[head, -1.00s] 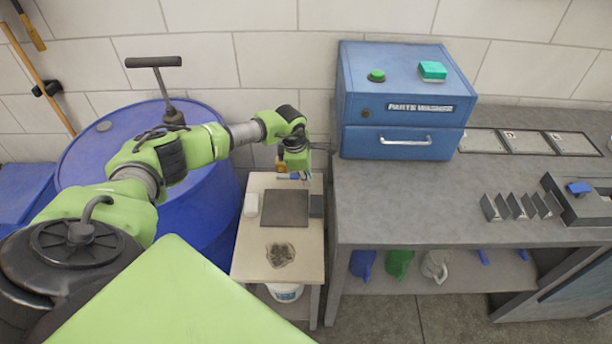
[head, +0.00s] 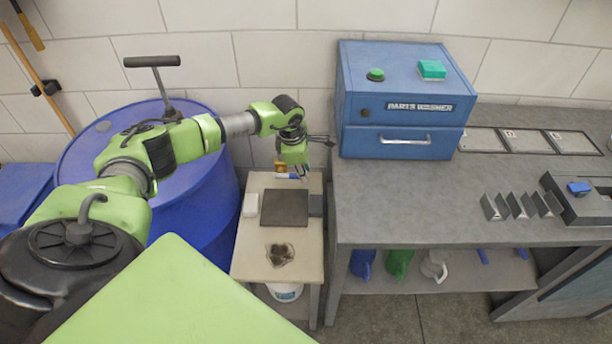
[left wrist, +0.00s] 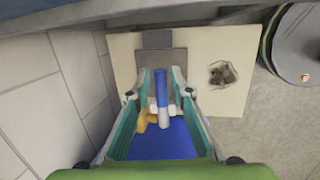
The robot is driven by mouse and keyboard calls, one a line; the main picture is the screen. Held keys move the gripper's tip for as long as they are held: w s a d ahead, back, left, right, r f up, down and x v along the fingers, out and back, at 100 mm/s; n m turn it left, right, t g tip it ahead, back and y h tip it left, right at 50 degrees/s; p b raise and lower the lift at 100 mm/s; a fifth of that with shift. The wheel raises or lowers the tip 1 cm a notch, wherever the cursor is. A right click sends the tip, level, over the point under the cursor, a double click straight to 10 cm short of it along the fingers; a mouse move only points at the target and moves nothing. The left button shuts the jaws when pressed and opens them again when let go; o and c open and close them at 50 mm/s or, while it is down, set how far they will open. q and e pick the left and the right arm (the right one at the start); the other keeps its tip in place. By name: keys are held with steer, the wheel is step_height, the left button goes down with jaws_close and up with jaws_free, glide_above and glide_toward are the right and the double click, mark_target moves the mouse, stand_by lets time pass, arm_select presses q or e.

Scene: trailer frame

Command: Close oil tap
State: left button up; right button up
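The oil tap (head: 281,167) is a small yellow-brass fitting on the right side of the blue drum (head: 212,228), with a blue lever handle (head: 288,177). In the left wrist view the yellow tap body (left wrist: 142,121) sits in front of the drum, and the blue-ended handle (left wrist: 161,84) points away from the drum. My left gripper (head: 292,166) is directly over the tap in the head view. In the left wrist view its fingers (left wrist: 156,88) are spread, one on each side of the handle, with gaps visible. My right gripper is not in view.
A small wooden table (head: 248,260) with a dark square plate (head: 285,207) and an oily stain (head: 280,254) stands below the tap. A grey workbench (head: 400,200) carrying a blue parts washer (head: 400,100) is close on the right. The tiled wall is behind.

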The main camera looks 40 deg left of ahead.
arm_select(q)
steer(key=v, duration=0.9)
